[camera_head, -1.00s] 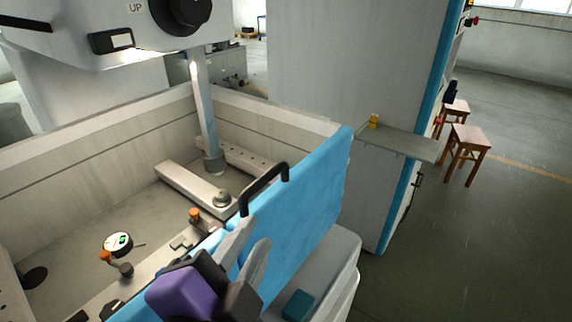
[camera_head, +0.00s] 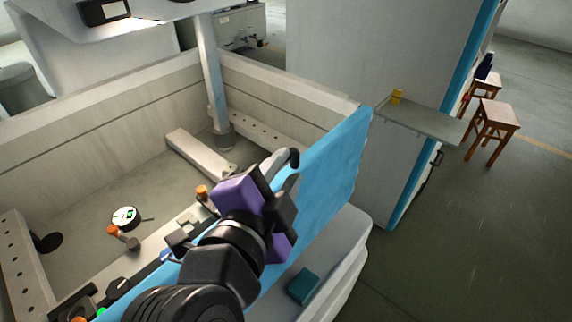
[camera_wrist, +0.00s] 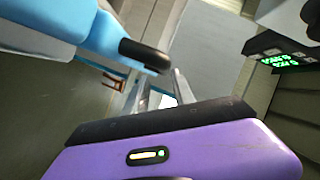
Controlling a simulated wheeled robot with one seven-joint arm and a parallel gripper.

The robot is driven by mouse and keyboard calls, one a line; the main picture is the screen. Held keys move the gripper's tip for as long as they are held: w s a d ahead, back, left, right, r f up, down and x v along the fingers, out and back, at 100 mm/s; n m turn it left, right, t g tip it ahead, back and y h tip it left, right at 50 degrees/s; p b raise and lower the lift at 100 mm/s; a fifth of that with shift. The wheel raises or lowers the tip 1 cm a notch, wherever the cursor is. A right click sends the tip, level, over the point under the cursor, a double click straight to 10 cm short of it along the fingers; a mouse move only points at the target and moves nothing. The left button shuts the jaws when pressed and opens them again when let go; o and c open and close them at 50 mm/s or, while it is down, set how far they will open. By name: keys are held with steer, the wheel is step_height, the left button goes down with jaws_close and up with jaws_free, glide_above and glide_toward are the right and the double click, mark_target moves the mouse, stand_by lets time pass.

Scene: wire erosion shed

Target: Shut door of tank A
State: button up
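The blue door (camera_head: 330,165) of the tank (camera_head: 120,95) stands upright along the tank's right side. Its black handle (camera_head: 294,157) is on the upper edge, partly hidden behind my gripper (camera_head: 281,166). In the wrist view, the door's blue panel (camera_wrist: 50,22) and the rounded end of the handle (camera_wrist: 146,55) lie just ahead of the fingers. There my gripper (camera_wrist: 160,92) has its two fingers spread apart with a gap between them. The handle is close to the fingertips; I cannot tell whether they touch it.
Inside the tank are a round dial gauge (camera_head: 125,217) and orange-topped clamps. A teal block (camera_head: 303,286) lies on the pale ledge outside the door. Wooden stools (camera_head: 493,122) stand on open floor at right.

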steer(key=shift+w+d+f, duration=0.25)
steer(key=shift+w+f, duration=0.05)
